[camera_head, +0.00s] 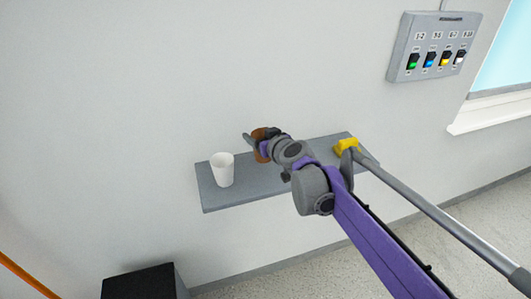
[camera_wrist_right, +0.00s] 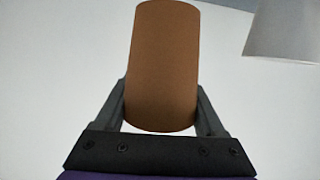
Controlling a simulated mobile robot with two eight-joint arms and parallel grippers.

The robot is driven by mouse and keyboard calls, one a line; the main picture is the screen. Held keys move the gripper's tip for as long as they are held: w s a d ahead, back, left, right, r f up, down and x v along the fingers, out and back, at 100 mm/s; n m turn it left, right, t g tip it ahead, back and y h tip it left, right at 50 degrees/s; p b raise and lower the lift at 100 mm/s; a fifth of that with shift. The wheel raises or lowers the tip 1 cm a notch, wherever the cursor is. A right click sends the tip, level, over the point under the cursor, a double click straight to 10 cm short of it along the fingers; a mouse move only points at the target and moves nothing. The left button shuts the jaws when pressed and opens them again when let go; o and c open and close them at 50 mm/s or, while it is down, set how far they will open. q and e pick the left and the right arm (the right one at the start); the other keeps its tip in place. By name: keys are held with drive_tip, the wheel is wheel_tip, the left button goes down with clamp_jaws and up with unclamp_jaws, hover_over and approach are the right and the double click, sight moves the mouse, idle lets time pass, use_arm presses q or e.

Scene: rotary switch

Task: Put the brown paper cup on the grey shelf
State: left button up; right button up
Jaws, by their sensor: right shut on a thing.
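The brown paper cup (camera_wrist_right: 163,70) is between the two fingers of my right gripper (camera_wrist_right: 162,105) in the right wrist view. The fingers are shut on its sides. In the head view the cup (camera_head: 262,155) shows only in part, with my right gripper (camera_head: 257,142) and wrist covering the rest. It is over or at the grey shelf (camera_head: 235,194), near its middle; I cannot tell whether it touches the shelf. My left gripper is not in view.
A white cup (camera_head: 222,170) stands on the left part of the shelf. A yellow-headed pole (camera_head: 430,210) reaches the shelf's right end. A switch panel (camera_head: 435,47) is on the wall at upper right. A black box (camera_head: 140,283) stands below left.

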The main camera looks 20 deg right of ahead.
drive_tip(key=shift+f, duration=1.35)
drive_tip(key=shift+f+b, duration=0.35)
drive_tip(key=shift+f, duration=1.1)
drive_tip(key=shift+f, duration=0.15)
drive_tip(key=o, duration=1.3)
drive_tip(key=shift+c, duration=0.2)
